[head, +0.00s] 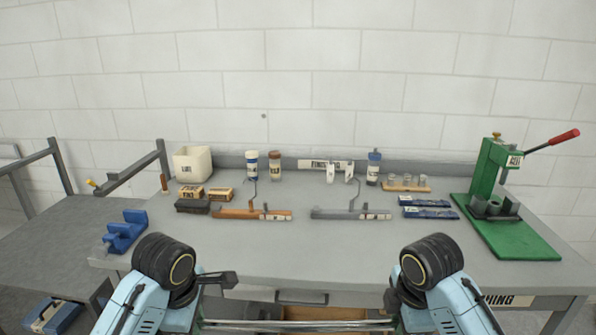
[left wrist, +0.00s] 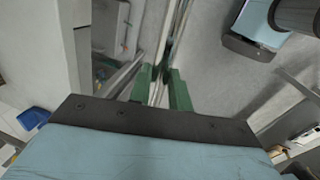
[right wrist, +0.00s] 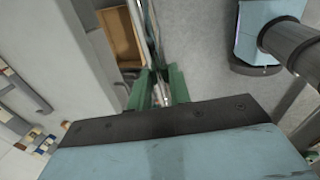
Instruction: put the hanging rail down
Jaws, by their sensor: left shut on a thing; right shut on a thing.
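The hanging rail (head: 296,328) is a long thin metal bar at the bottom edge of the head view. It runs level from left to right between my two arms, in front of the table. My left gripper (left wrist: 162,90) is shut on it; the green fingers stand on either side of the rail (left wrist: 167,60) in the left wrist view. My right gripper (right wrist: 160,88) is shut on the rail (right wrist: 152,40) in the same way. In the head view both gripper tips are hidden or cut off. I cannot tell whether anything hangs from the rail.
The grey workbench (head: 270,250) has a drawer handle (head: 302,298) at its front. A green press (head: 500,195), a white bin (head: 193,164), an orange bracket (head: 250,214) and a grey bracket (head: 350,214) stand on it. Its front strip is bare. A side table (head: 60,235) is at left.

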